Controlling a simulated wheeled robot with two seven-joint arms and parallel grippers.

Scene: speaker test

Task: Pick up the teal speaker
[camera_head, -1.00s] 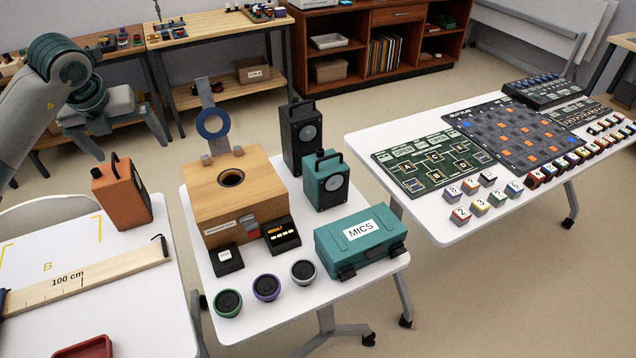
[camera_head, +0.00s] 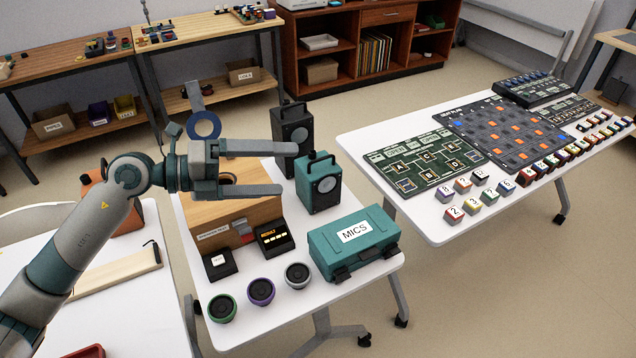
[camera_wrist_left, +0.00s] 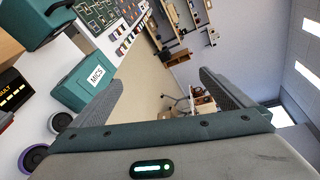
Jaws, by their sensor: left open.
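The teal speaker (camera_head: 318,184) stands upright on the white middle table, with a handle on top and a round grey cone on its front. In the left wrist view the teal box at the upper left edge (camera_wrist_left: 38,22) appears to be this speaker, partly cut off. My left gripper (camera_head: 290,168) is open and empty, above the wooden box and just left of the speaker. Its fingers point right, toward the speaker, and it does not visibly hold anything. My right gripper is not in view.
A black speaker (camera_head: 293,132) stands behind the teal one, partly hidden by my gripper. The wooden box (camera_head: 228,212) is beneath my gripper. A teal MICS case (camera_head: 353,242) lies in front. An orange speaker (camera_head: 92,181) on the left table is mostly hidden by my arm.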

